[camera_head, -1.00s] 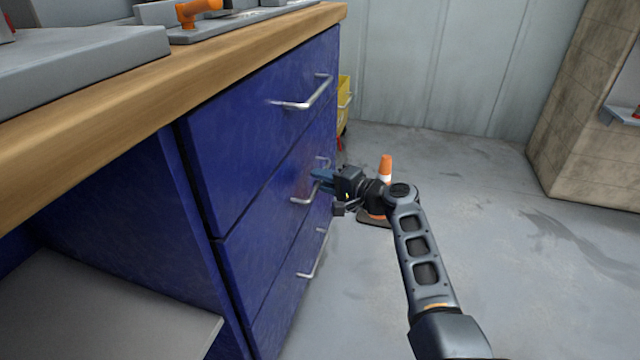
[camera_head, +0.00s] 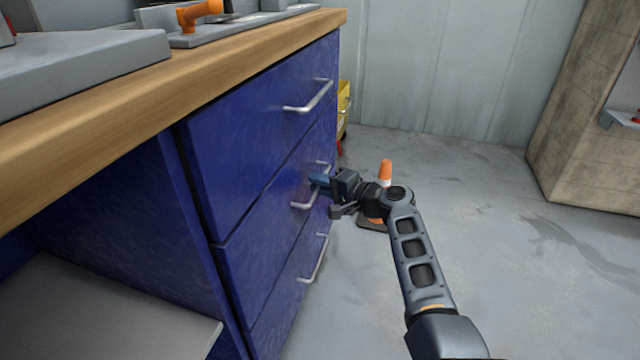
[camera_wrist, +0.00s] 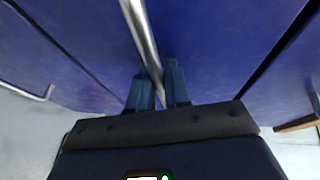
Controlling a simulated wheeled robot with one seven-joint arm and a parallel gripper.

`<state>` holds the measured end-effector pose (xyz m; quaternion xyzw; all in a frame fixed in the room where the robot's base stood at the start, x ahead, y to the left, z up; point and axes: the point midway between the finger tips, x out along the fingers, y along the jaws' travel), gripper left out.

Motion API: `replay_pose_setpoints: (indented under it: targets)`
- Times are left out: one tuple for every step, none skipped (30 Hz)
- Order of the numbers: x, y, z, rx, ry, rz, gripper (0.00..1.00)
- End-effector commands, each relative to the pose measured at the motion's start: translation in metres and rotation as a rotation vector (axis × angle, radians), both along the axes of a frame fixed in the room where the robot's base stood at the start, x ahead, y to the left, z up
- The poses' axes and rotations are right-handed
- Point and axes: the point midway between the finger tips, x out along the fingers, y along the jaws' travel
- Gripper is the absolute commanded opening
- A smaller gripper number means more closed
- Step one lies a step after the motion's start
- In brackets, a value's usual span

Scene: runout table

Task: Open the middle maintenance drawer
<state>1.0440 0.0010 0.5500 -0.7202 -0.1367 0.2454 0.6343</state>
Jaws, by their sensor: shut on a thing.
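The middle drawer (camera_head: 262,226) is a blue front between two other blue drawers, and it looks flush with them. Its silver bar handle (camera_head: 304,205) runs across the front and also shows in the wrist view (camera_wrist: 141,36). My gripper (camera_head: 320,181) reaches the handle from the right. In the wrist view, its two blue fingers (camera_wrist: 160,88) stand on either side of the bar and are shut on it. Part of the handle is hidden behind the fingers.
The top drawer (camera_head: 235,140) and bottom drawer (camera_head: 277,300) have similar handles. A wooden worktop (camera_head: 130,88) overhangs the cabinet. An orange and white cone (camera_head: 385,172) stands on the floor behind my arm. The grey floor (camera_head: 480,200) to the right is largely clear.

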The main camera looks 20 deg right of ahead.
Motion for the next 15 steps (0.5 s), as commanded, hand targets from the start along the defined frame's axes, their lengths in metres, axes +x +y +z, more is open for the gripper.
replay_pose_setpoints:
  targets:
    - [0.000,0.000,-0.001,-0.001,0.001,0.000,0.00]
    - [0.000,0.000,-0.001,-0.001,0.001,0.000,0.00]
    - [-0.001,0.000,-0.001,-0.001,0.001,0.000,0.00]
    - [-0.001,-0.001,-0.001,-0.001,0.001,0.000,0.00]
    - [-0.002,-0.002,-0.001,-0.001,0.001,0.000,0.00]
    - [-0.003,-0.004,-0.001,0.000,0.001,-0.001,0.00]
    - [-0.004,-0.006,-0.001,0.000,0.001,-0.001,0.00]
    - [-0.006,-0.008,-0.001,0.000,0.002,-0.002,0.00]
    - [-0.009,-0.012,-0.001,0.000,0.002,-0.002,0.00]
    - [-0.012,-0.016,0.000,0.000,0.002,-0.002,0.00]
    - [-0.015,-0.021,0.000,0.000,0.002,-0.003,0.00]
    - [-0.020,-0.028,0.000,0.000,0.002,-0.004,0.00]
    - [-0.024,-0.033,0.000,0.000,0.003,-0.005,0.00]
    - [-0.028,-0.040,0.000,-0.001,0.004,-0.005,0.00]
    - [-0.035,-0.049,0.001,-0.001,0.003,-0.006,0.00]
